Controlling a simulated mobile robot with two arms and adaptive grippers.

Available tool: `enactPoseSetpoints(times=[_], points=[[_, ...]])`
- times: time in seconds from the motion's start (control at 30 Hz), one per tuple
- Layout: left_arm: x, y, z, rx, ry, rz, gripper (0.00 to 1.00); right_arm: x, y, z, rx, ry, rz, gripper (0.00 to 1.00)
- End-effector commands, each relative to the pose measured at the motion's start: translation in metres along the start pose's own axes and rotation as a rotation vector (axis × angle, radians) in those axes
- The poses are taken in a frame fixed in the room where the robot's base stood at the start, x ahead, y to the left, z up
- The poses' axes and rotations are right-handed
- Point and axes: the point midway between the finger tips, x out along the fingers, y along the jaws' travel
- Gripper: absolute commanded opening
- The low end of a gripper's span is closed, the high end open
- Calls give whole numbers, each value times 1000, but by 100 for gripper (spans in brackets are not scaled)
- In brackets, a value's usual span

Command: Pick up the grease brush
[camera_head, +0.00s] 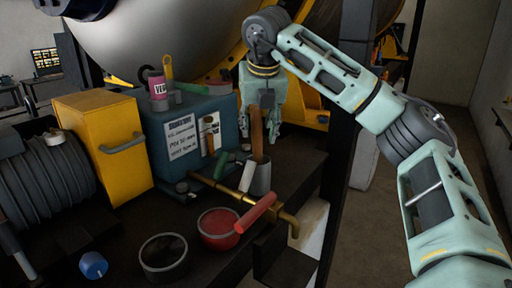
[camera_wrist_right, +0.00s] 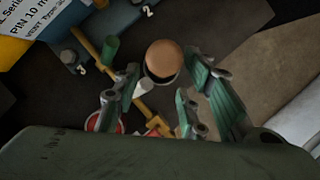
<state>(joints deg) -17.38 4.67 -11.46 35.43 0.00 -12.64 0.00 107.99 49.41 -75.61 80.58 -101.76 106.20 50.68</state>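The grease brush, as I take it, stands in a grey metal cup (camera_head: 259,183). Its brown wooden handle (camera_head: 257,135) points up toward my right gripper. In the right wrist view the round tan handle end (camera_wrist_right: 165,58) faces the camera, with the dark cup rim partly showing around it. The brush head is hidden in the cup. My right gripper (camera_head: 264,118) points down from above, its fingers apart on either side of the handle's upper part. In the wrist view the open fingers (camera_wrist_right: 166,82) show a gap to the handle on both sides. My left gripper is not in view.
A blue box (camera_head: 164,128) with a label stands left of the cup, beside a yellow cabinet (camera_head: 104,160). A dark post (camera_head: 345,130) stands right.

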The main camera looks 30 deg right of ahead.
Motion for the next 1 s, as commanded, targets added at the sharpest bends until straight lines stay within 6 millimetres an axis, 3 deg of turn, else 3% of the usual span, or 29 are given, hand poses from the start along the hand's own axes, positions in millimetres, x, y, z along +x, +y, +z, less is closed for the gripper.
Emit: enactPoseSetpoints(times=[0.17, 0.4, 0.67, 1.0], points=[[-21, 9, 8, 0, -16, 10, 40, 19, -4, -2, -1, 3, -2, 38], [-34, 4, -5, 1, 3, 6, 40, 50, -5, -4, 0, 1, -1, 38], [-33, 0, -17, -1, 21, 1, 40, 55, -5, -4, -1, -1, 1, 38], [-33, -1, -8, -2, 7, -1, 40, 55, -5, -4, -1, -1, 1, 9]])
